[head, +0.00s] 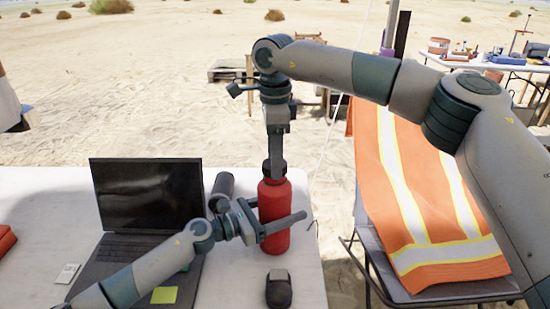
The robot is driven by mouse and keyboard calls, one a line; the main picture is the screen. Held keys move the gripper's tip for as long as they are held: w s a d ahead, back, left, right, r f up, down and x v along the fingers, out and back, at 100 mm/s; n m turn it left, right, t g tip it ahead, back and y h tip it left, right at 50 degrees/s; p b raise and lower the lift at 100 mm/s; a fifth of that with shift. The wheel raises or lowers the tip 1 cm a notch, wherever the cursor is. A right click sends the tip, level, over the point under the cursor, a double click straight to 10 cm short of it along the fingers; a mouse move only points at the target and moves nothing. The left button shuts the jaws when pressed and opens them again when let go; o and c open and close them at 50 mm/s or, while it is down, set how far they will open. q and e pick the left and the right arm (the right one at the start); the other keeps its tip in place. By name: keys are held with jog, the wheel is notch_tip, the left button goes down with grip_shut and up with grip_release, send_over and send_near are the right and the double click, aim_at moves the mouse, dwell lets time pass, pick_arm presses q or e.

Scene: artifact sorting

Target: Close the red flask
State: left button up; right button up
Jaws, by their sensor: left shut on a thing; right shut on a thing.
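The red flask (274,203) stands upright near the right side of the white table (311,290). A dark cap (266,170) shows at its top; whether it is fully seated I cannot tell. My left gripper (275,224) is shut around the flask's body, its fingers reaching across from the left. My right gripper (274,152) comes down from above and is shut on the cap at the flask's mouth. Its fingertips partly hide the cap.
An open laptop (146,200) stands left of the flask, with a dark cylinder (222,187) between them. A black mouse (279,289) lies in front of the flask. A chair with an orange vest (452,230) stands beyond the table's right edge.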

jog(key=shift+f, duration=0.55)
